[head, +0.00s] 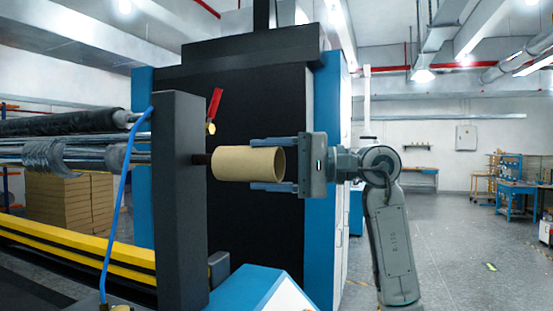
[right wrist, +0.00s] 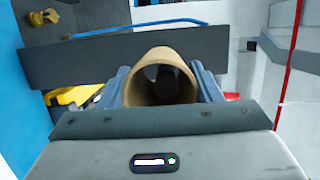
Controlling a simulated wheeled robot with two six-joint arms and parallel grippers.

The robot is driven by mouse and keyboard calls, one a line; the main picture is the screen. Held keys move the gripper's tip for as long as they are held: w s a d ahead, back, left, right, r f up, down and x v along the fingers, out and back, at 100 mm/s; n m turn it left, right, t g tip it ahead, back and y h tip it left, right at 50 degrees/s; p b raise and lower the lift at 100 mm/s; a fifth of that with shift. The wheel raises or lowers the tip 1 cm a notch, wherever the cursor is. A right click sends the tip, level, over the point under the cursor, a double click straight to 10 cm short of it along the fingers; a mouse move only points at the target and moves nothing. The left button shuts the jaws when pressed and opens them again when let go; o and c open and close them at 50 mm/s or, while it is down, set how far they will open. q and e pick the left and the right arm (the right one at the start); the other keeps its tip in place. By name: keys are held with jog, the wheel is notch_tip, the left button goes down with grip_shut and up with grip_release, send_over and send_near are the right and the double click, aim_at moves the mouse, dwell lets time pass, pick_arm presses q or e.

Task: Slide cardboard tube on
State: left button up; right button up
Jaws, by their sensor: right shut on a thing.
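The tan cardboard tube (head: 240,163) lies level in the head view, its open end facing right. My right gripper (head: 268,164) comes from the right, and its two fingers lie above and below the tube's right end, shut on it. A short dark shaft end (head: 202,159) shows between the dark upright post and the tube's left end; I cannot tell how far it reaches inside. In the right wrist view the tube (right wrist: 162,60) sits between the fingers, and a dark round form shows within its bore. My left gripper is not in view.
The dark upright post (head: 180,205) stands just left of the tube. A red-handled valve (head: 214,108) sits above the tube. Rollers (head: 70,125) and a yellow rail (head: 75,248) lie left. Open floor (head: 450,245) is at right.

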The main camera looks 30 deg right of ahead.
aim_at(247, 164)
jog(key=shift+w+a+r+p, duration=0.1)
jog(key=shift+w+a+p, duration=1.1)
jog(key=shift+w+a, duration=0.4)
jog(key=shift+w+d, duration=0.1)
jog(key=shift+d, duration=0.1)
jog(key=o, duration=1.1)
jog(key=shift+c, duration=0.2)
jog(key=shift+d+b, duration=0.2)
jog(key=shift+b, duration=0.1)
jog(key=b+v, duration=0.3)
jog(key=shift+d+f, duration=0.2)
jog(key=shift+f, duration=0.2)
jog(key=b+v, duration=0.3)
jog(key=v, duration=0.4)
jog(key=shift+s+r, duration=0.25)
jog(key=shift+r, duration=0.05)
